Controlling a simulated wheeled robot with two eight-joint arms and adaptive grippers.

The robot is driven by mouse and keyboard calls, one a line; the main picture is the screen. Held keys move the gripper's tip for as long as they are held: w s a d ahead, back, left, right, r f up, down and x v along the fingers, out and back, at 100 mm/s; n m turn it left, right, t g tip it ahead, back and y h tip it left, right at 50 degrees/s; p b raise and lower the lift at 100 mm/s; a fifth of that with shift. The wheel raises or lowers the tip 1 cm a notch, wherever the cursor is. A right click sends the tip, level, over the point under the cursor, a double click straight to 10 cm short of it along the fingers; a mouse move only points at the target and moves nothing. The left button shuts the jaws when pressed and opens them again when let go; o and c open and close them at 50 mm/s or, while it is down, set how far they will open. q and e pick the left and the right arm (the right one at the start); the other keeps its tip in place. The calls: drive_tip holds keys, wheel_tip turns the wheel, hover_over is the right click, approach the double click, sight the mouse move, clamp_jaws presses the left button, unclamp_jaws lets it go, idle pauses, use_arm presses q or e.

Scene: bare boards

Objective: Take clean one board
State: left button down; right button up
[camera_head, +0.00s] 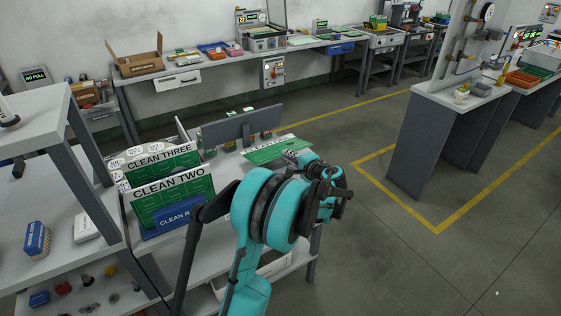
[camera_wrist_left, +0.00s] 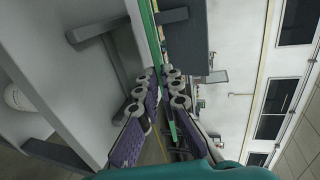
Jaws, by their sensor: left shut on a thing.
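A green board (camera_head: 278,149) with a pale lettered strip along its far edge lies almost flat near the right end of the rack bench; I cannot tell whether it touches the bench. The lettering is too small to read. My left gripper (camera_head: 299,157) is shut on its near right edge, partly hidden by my teal wrist. In the left wrist view the fingers (camera_wrist_left: 160,88) close on the board (camera_wrist_left: 148,30), seen edge-on.
A grey upright panel (camera_head: 243,126) stands just behind the board. A grey shelf unit (camera_head: 40,122) rises at the left. A long bench (camera_head: 230,62) with boxes runs along the wall. The floor to the right, marked with yellow lines, is open up to another bench (camera_head: 440,125).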

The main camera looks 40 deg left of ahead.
use_arm(q)
drive_tip(key=shift+r, duration=0.55)
drive_tip(key=s+d+r+p, duration=0.2)
drive_tip(key=d+r+p, duration=0.1)
drive_tip(key=d+r, duration=0.1)
drive_tip(key=shift+d, duration=0.7)
drive_tip(key=shift+s, duration=0.1)
